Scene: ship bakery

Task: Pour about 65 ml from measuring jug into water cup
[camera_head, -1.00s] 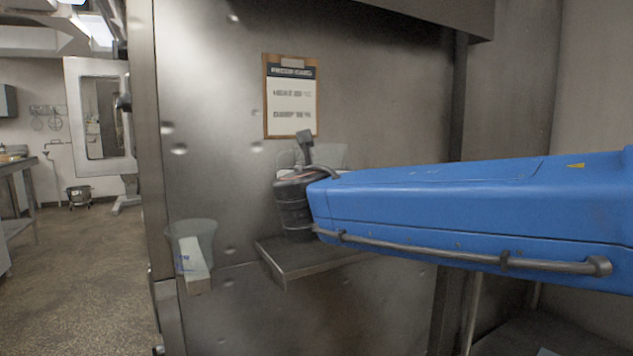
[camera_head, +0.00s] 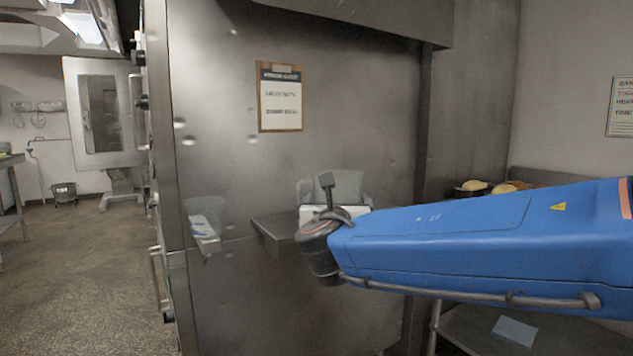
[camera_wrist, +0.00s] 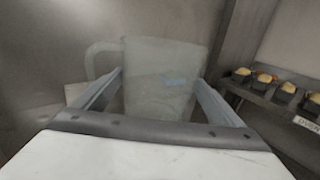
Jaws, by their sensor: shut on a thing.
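The measuring jug (camera_head: 345,184) is a clear, see-through vessel with a handle on its left, partly hidden behind my wrist in the head view. It fills the middle of the wrist view (camera_wrist: 160,75), between the two fingers. My gripper (camera_wrist: 158,88) is shut on the jug and holds it roughly upright before the steel wall. I cannot make out the liquid level. Another clear vessel, likely the water cup (camera_head: 208,207), stands to the left on a small ledge, with a pale, blue-marked area. It is apart from the jug and not seen in the wrist view.
A steel shelf (camera_head: 275,232) juts from the wall just left of my wrist. A clipboard (camera_head: 281,97) hangs above. Bread tins (camera_head: 472,188) sit on a rack at right, also in the wrist view (camera_wrist: 285,88). Open floor (camera_head: 80,270) lies at left.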

